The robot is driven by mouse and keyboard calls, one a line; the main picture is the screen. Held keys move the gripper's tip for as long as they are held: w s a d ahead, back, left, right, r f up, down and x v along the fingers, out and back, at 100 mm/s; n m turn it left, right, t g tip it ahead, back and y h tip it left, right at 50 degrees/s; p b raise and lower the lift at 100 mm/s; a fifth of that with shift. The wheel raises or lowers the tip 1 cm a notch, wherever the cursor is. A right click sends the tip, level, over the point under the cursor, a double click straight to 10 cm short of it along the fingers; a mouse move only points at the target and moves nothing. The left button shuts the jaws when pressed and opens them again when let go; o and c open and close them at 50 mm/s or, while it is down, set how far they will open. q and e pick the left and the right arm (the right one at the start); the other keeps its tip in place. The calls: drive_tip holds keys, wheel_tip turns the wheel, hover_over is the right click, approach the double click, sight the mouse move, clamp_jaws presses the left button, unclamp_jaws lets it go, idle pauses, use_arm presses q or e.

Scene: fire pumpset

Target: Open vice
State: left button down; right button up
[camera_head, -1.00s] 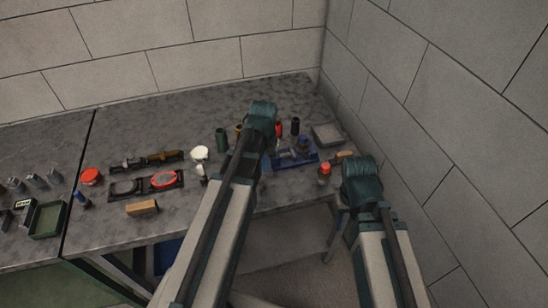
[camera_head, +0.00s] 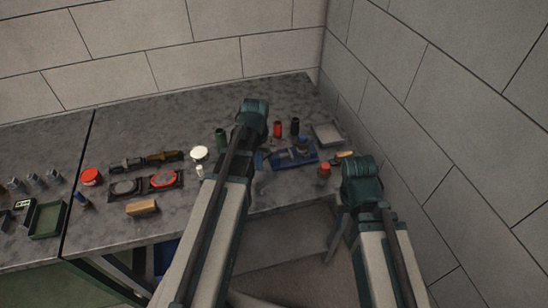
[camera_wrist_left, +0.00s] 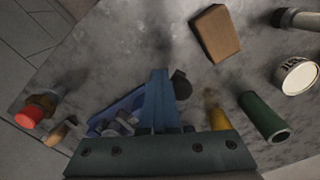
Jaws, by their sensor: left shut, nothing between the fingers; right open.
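The blue vice (camera_head: 293,153) lies on the grey bench near its right end. My left gripper (camera_head: 262,186) points down just to the left of the vice, partly hidden by its own arm. In the left wrist view the shut, empty fingers (camera_wrist_left: 160,76) stand beside the blue vice (camera_wrist_left: 118,108). Part of the vice is hidden behind the fingers and gripper body, and I cannot tell whether they touch. My right gripper (camera_head: 341,214) hangs in front of the bench's right front edge, mostly hidden by its arm; its fingers are hard to make out.
A red-topped item (camera_head: 324,172) stands right of the vice, and a grey tray (camera_head: 327,134) behind it. Green (camera_head: 221,139), red (camera_head: 277,130) and dark (camera_head: 295,127) cylinders stand behind. A wooden block (camera_head: 142,208) lies at the front left. A wall closes the right side.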

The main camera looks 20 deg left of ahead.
use_arm(q)
drive_tip(key=shift+s+a, duration=0.15)
drive_tip(key=shift+a, duration=0.8)
drive_tip(key=shift+w+a, duration=0.2)
drive_tip(key=shift+a, duration=0.85)
drive_tip(key=shift+w, duration=0.2)
drive_tip(key=shift+w+d, duration=0.1)
drive_tip(key=shift+w, duration=0.5)
drive_tip(key=shift+s, duration=0.2)
